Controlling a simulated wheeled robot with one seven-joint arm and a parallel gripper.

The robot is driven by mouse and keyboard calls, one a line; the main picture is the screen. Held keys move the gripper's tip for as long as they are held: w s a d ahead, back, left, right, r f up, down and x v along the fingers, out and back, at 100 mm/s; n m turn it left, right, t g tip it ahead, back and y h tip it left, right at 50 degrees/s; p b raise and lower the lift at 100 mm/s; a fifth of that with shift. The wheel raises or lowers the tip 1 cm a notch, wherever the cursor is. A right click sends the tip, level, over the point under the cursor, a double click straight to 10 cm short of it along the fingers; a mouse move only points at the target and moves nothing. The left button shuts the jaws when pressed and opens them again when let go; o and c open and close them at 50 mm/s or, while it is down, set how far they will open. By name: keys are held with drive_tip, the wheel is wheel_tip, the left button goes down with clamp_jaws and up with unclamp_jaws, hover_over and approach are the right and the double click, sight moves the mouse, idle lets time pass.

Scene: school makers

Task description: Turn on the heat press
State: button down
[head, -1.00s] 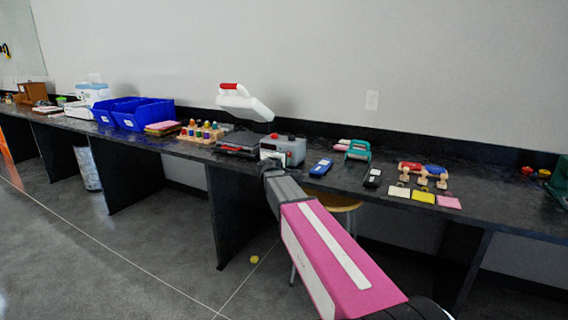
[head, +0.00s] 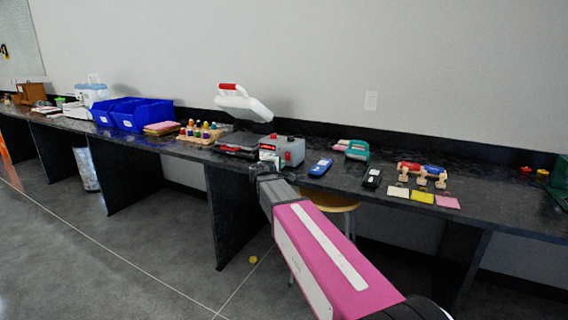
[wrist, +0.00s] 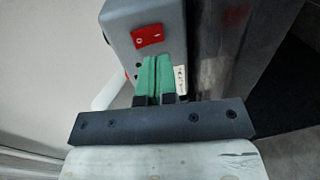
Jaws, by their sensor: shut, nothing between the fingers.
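The heat press has a white upper part (head: 245,104) with a red handle, raised above a dark base (head: 240,146), and a grey control box (head: 292,145) beside it. In the wrist view, a red rocker switch (wrist: 148,35) with white marks sits on the grey box (wrist: 178,20). My gripper (wrist: 155,72) is shut and empty, its green fingertips together just below the switch in the picture. I cannot tell whether they touch the box. In the head view, my gripper (head: 262,168) is at the counter's front edge by the box; its fingertips are not clear.
A long black counter (head: 330,180) runs along the wall. Bottles in a wooden rack (head: 200,132) and blue bins (head: 145,113) stand left of the press. A blue device (head: 320,168) and a black device (head: 372,178) lie to its right. A stool (head: 332,203) stands under the counter.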

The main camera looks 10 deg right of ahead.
drive_tip(key=v, duration=0.5)
drive_tip(key=shift+s+a, duration=0.15)
drive_tip(key=shift+s, duration=0.1)
drive_tip(key=s+d+f+m+g+y, duration=0.2)
drive_tip(key=s+d+f+m+g, duration=0.15)
drive_tip(key=s+f, duration=0.45)
drive_tip(key=s+d+f+m+g+y, duration=0.1)
drive_tip(key=s+d+f+m+g, duration=0.2)
drive_tip(key=s+d+f+g, duration=0.5)
drive_tip(key=s+a+f+m+g+y, duration=0.1)
drive_tip(key=s+a+f+m+y, duration=0.1)
drive_tip(key=s+f, duration=0.4)
drive_tip(key=s+a+f+m+g+y, duration=0.1)
drive_tip(key=s+a+f+m+y, duration=0.1)
drive_tip(key=s+a+f+y, duration=0.1)
drive_tip(key=s+f+y, duration=0.1)
drive_tip(key=s+f, duration=0.1)
drive_tip(key=s, duration=0.1)
drive_tip(key=shift+s+f+y, duration=0.35)
drive_tip(key=shift+y, duration=0.05)
drive_tip(key=shift+a, duration=0.15)
